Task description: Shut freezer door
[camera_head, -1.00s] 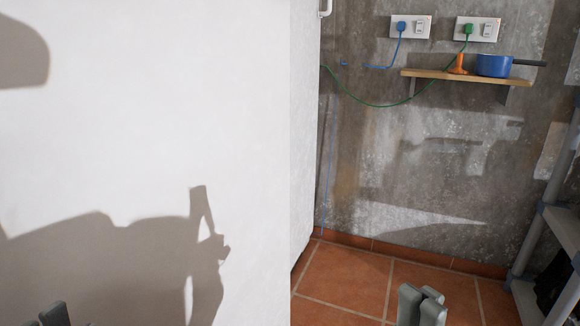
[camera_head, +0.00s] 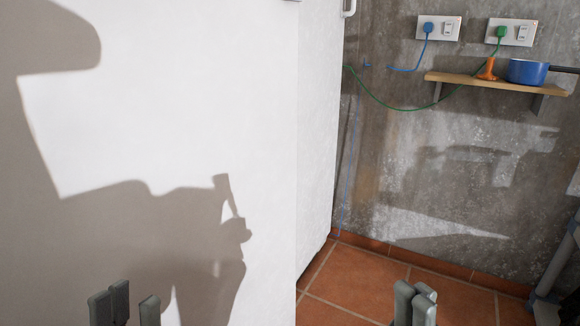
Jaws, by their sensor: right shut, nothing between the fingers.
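A large white appliance, which I take to be the freezer (camera_head: 180,120), fills the left half of the view. A vertical edge divides its broad left face from a narrower white face on the right. A small white handle (camera_head: 349,8) sits at the top of that right face. I cannot tell which face is the door or how far it is open. My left gripper (camera_head: 134,305) is low in front of the broad face, fingers apart and empty. My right gripper (camera_head: 416,298) is shut and empty, right of the freezer, over the tiles.
A wooden wall shelf (camera_head: 460,82) holds a blue pot (camera_head: 526,71) and an orange object (camera_head: 487,69). Blue and green cables hang from two wall sockets. A grey rack (camera_head: 556,268) stands at the right edge.

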